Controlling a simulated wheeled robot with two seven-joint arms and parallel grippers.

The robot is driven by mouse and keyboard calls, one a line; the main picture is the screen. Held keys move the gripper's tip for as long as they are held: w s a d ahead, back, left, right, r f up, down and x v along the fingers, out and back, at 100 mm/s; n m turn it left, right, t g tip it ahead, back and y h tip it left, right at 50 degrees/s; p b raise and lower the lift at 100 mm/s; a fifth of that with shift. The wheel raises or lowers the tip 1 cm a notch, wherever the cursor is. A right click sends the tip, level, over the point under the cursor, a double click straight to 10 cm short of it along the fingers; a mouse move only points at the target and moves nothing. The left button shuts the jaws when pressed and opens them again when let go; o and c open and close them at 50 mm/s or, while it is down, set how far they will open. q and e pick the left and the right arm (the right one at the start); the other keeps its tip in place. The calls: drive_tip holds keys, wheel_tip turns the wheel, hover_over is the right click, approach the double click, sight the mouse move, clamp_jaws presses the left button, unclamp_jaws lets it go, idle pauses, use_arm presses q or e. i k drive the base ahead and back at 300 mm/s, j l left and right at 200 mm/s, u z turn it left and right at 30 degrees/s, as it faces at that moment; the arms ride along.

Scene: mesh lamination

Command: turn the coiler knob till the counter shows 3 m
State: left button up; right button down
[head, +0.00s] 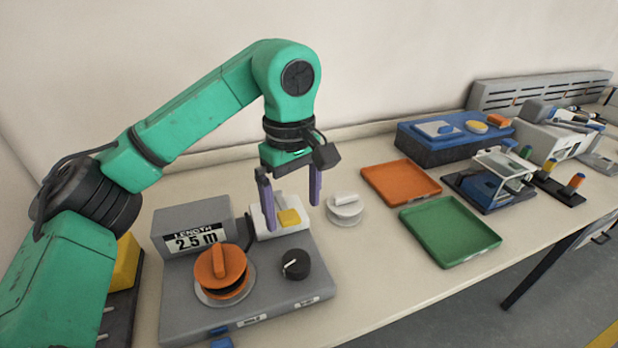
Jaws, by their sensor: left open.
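The grey coiler (190,310) stands on the bench at lower left. Its counter (197,241) is headed LENGTH and reads 2.5 m. A round orange part with a raised grip (220,263) sits on a pale disc on its top. A black knob (296,264) with a white pointer line is to the right of it. My left gripper (292,215) is open, its purple fingers pointing down above the coiler's back edge, behind the black knob and apart from it. A white block with a yellow piece (289,217) shows between and below the fingers. My right gripper is out of view.
A white round piece (345,208) stands right of the gripper. An orange tray (401,182) and a green tray (449,231) lie farther right, both empty. A blue box (455,140) and other devices fill the back right. Bare bench lies right of the coiler.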

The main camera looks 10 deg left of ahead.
sight(295, 261)
drive_tip(key=k, duration=1.5)
